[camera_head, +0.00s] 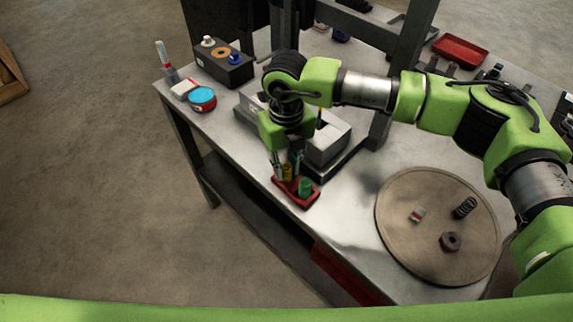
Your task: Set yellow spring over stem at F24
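My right gripper (286,165) points down over a small red tray (311,200) near the front edge of the metal bench. A small yellow thing, likely the yellow spring (288,173), shows between and below its fingertips. Whether the fingers touch or grip it is too small to tell. A green piece (305,187) stands in the same tray, to the right of the fingers. A grey metal block (327,143) stands behind the gripper and is partly hidden by my arm. I cannot make out the F24 mark or its stem. My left gripper is not in view.
A round tan board (415,250) at right holds a dark coil spring (464,208), a dark ring part (450,242) and a small block. A dark box (222,66) and a blue-topped tin (202,98) stand at left. A dark post rises behind my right arm.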

